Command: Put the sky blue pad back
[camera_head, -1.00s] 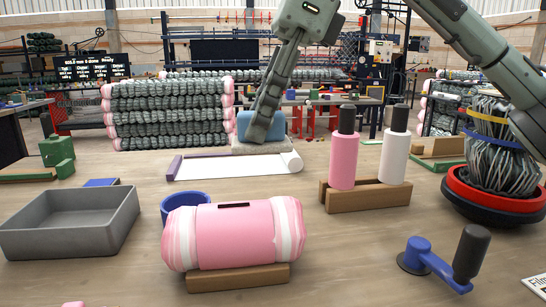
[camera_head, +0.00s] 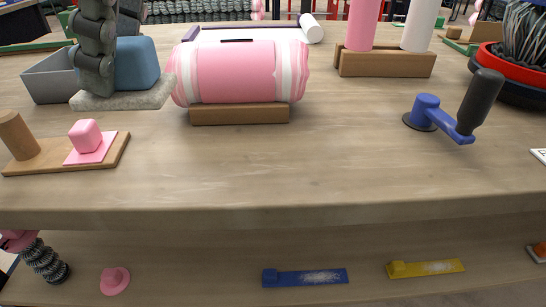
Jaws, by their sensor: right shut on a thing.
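The sky blue pad (camera_head: 139,62) is a rounded blue block on a rough grey slab (camera_head: 125,99). It is at the upper left in the head view, over the table in front of the grey bin. My right gripper (camera_head: 97,75) is shut on the blue block, its dark segmented fingers coming down from the top edge. The fingers hide the left part of the block. I cannot tell whether the slab touches the table. My left gripper is not in view.
A pink roll (camera_head: 235,72) on a wooden cradle stands just right of the pad. A wooden board (camera_head: 45,156) with a peg and pink block lies front left. A blue crank (camera_head: 430,112) stands at right. The front middle is clear. A lower shelf holds blue (camera_head: 305,277) and yellow (camera_head: 425,268) strips.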

